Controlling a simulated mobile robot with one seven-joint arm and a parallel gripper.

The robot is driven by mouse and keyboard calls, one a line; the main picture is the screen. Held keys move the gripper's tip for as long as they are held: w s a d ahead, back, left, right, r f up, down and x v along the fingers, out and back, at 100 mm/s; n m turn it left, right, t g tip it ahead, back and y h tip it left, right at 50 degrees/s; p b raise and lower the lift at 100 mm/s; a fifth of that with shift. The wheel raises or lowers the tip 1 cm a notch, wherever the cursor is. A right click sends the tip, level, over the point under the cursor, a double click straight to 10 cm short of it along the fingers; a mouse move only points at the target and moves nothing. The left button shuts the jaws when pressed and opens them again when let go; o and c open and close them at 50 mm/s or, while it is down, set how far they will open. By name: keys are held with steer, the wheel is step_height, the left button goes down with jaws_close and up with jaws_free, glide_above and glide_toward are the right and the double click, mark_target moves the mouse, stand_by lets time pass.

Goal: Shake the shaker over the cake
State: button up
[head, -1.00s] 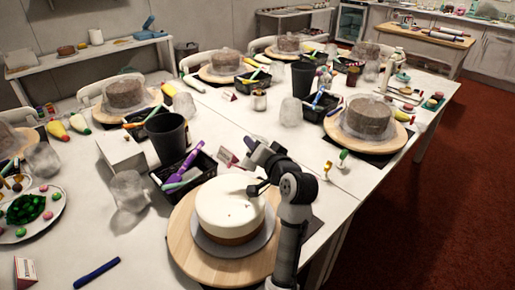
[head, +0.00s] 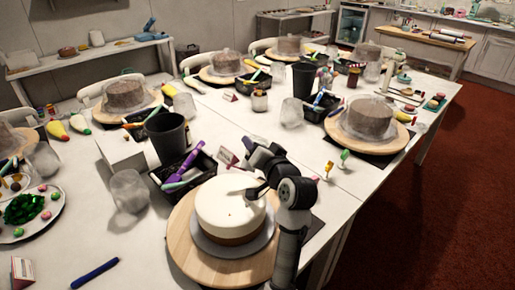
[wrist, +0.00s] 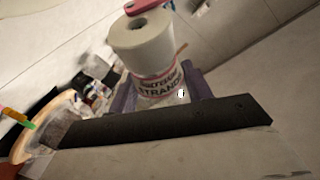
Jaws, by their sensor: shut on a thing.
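The white-topped cake (head: 229,203) with a brown lower band stands on a grey disc on the round wooden turntable (head: 183,243) in the head view. My gripper (head: 250,191) is over the right side of the cake top. In the wrist view its two purple-grey fingers (wrist: 160,97) are shut on the shaker (wrist: 142,48), a white cylinder with a dark hole in its end, a red piece at that end and a red-lettered label. The shaker is tilted in that view. In the head view it hardly stands out against the white cake. Small dark specks show on the cake top.
A black tray of tools (head: 190,170), a black cup (head: 167,134) and a clear tumbler (head: 129,190) stand behind and left of the cake. A plate of sweets (head: 45,226) is at far left.

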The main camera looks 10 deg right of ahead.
steer(key=shift+r, duration=0.15)
steer(key=shift+w+d+r+p, duration=0.2)
steer(key=shift+w+r+p, duration=0.1)
steer(key=shift+r+p, duration=0.15)
steer(key=shift+w+f, duration=0.15)
steer(key=shift+s+a+f, duration=0.15)
steer(key=shift+s+f, duration=0.2)
steer(key=shift+f, duration=0.15)
steer(key=shift+s+a+b, duration=0.1)
steer(key=shift+b, duration=0.4)
steer(key=shift+s+r+t, duration=0.1)
steer(key=shift+r+t, duration=0.1)
steer(key=shift+t, duration=0.1)
steer(key=shift+r, duration=0.1)
